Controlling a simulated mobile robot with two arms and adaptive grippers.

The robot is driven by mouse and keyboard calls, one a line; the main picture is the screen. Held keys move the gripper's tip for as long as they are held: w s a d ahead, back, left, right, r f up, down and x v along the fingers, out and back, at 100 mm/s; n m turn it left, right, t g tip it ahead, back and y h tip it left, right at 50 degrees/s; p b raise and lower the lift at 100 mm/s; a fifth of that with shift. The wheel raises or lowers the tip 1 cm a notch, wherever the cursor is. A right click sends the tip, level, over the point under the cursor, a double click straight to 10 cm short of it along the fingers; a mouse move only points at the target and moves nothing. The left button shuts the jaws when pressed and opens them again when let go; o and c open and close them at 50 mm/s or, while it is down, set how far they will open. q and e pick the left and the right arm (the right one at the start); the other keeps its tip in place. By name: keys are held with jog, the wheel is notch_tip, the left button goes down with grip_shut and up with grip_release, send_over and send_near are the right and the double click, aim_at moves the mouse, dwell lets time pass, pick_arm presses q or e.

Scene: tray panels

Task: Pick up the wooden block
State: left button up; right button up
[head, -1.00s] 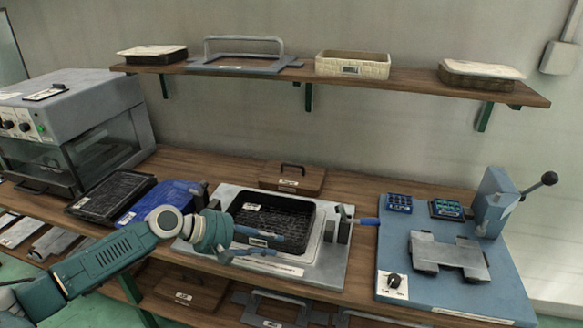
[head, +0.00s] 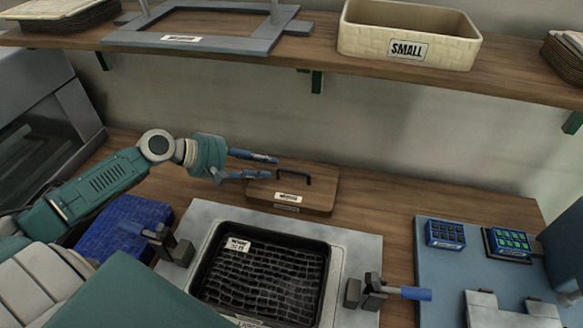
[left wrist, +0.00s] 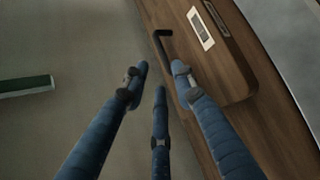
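The wooden block (head: 320,199) is a flat brown board with a black handle (head: 296,177) and a white label. It lies on the bench at the back, behind the metal fixture. My left gripper (head: 272,168) is open, with its blue fingers pointing right, at the block's left end and close to the handle. The block (left wrist: 222,75) shows there at the upper right, with the handle's end just ahead of the fingers. Whether a finger touches the block is unclear. My right gripper is not in view.
A black tray (head: 328,266) sits in the metal fixture (head: 365,248) with clamps on both sides. A blue panel (head: 158,213) lies at left. The shelf (head: 310,60) above carries a frame (head: 285,42) and a SMALL basket (head: 410,28). A blue station (head: 437,268) stands right.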

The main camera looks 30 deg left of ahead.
aim_at(291, 170)
pick_arm(q)
jog(key=shift+w+d+f, duration=0.1)
jog(key=shift+w+d, duration=0.05)
jog(key=shift+w, duration=0.25)
jog(key=x, duration=0.4)
jog(key=shift+s+d, duration=0.1)
jog(key=shift+d, duration=0.2)
jog(key=p+x, duration=0.1)
jog(key=x, duration=0.4)
jog(key=shift+f, duration=0.3)
grip_shut()
jog(key=shift+r, duration=0.1)
